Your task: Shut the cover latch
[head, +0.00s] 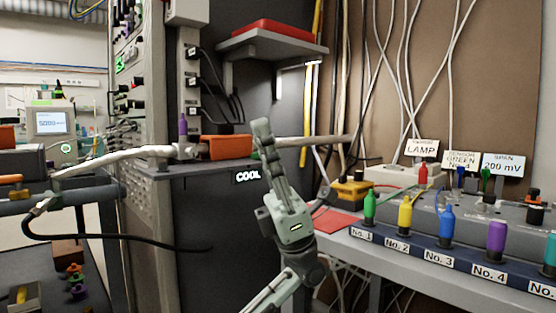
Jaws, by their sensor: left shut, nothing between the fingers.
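My left gripper (262,130) stands in the middle of the view, pointing up, with its fingers shut and empty. Its forearm comes up from the bottom edge. Behind it is a dark grey cabinet (215,230) with a "COOL" label (248,176) just left of the fingers. An orange block (228,147) sits on the cabinet top, left of the fingertips. I cannot make out for certain which part is the cover latch; the gripper may hide some of the cabinet front. My right gripper is not in view.
At right, a bench holds a row of coloured plugs such as the yellow one (405,217) and the purple one (496,238). A grey shelf (270,45) carries a red tray above. A pipe (120,155) runs across the left. Loose cables hang at the back.

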